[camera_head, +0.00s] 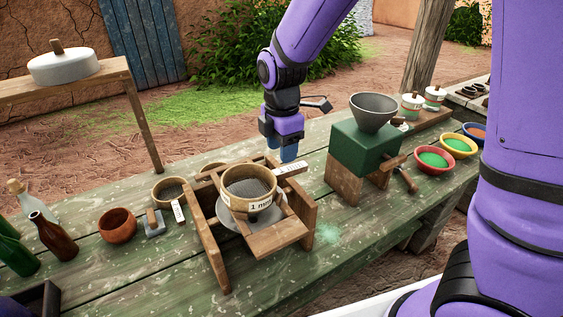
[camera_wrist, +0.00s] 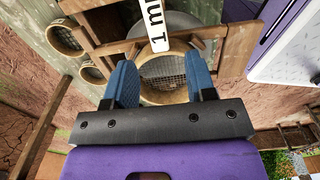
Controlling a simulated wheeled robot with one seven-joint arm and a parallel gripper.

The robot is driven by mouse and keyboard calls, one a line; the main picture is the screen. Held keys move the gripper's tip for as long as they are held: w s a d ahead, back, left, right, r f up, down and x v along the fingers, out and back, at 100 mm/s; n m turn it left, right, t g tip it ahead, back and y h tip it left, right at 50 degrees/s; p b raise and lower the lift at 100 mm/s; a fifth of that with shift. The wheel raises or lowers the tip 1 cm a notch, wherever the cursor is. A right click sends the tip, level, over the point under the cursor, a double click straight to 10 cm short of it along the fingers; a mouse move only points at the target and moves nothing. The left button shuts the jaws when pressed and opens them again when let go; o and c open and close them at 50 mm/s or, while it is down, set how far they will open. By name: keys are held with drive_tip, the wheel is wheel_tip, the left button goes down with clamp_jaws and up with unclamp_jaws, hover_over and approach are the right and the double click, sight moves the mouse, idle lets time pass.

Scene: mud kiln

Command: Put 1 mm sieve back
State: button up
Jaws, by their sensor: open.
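The 1 mm sieve (camera_head: 248,203), a round pale-rimmed sieve marked "1 m…", sits on a wooden frame (camera_head: 207,240) on the green table. Its white-labelled handle (camera_head: 291,169) points right in the head view. I cannot tell the exact gap to the handle.
A grey pan (camera_head: 232,217) lies under the sieve. Two other round sieves (camera_head: 168,184) (camera_head: 206,168) stand left and behind. A green mill with a grey funnel (camera_head: 373,108) stands right. A clay bowl (camera_head: 117,226) and bottles (camera_head: 53,237) are left; coloured powder bowls (camera_head: 433,158) are far right.

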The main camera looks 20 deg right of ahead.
drive_tip(key=s+d+r+m+t+y, duration=0.1)
drive_tip(key=s+d+r+m, duration=0.35)
drive_tip(key=r, duration=0.35)
drive_tip(key=s+d+r+m+t, duration=0.1)
drive_tip(key=s+d+r+m, duration=0.35)
drive_tip(key=d+r, duration=0.2)
drive_tip(key=s+d+r+m+t, duration=0.1)
drive_tip(key=s+d+r+m, duration=0.1)
drive_tip(key=s+m, duration=0.4)
drive_tip(key=s+d+r+m+t+h, duration=0.1)
drive_tip(key=s+d+r+m+t, duration=0.1)
drive_tip(key=s+m, duration=0.4)
drive_tip(key=shift+d, duration=0.7)
drive_tip(key=shift+r, duration=0.1)
